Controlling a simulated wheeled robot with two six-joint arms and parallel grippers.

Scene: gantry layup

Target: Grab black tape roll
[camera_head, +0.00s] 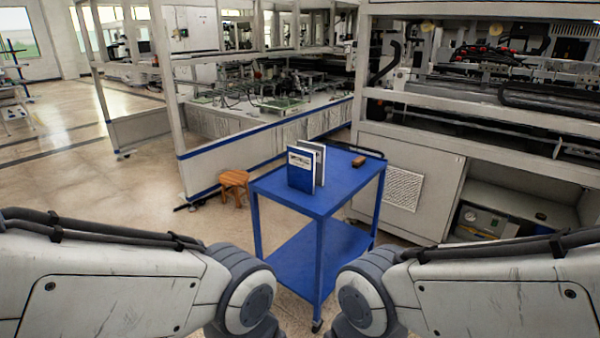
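I see no black tape roll in the head view. A blue two-shelf cart (277,191) stands ahead of me. On its top stand upright books or binders (301,174), one blue and white, one grey. A small brown block-like item (359,161) lies near the top's back right corner. The lower shelf looks empty where it shows. Both my arms come in from the lower corners and bend down between me and the cart. Both grippers are below the picture, out of view.
A wooden stool (235,183) stands left of the cart. A white machine cabinet (415,185) with an open lower bay is close on the right. A fenced machine area (250,146) lies behind. The floor at left (70,185) is clear.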

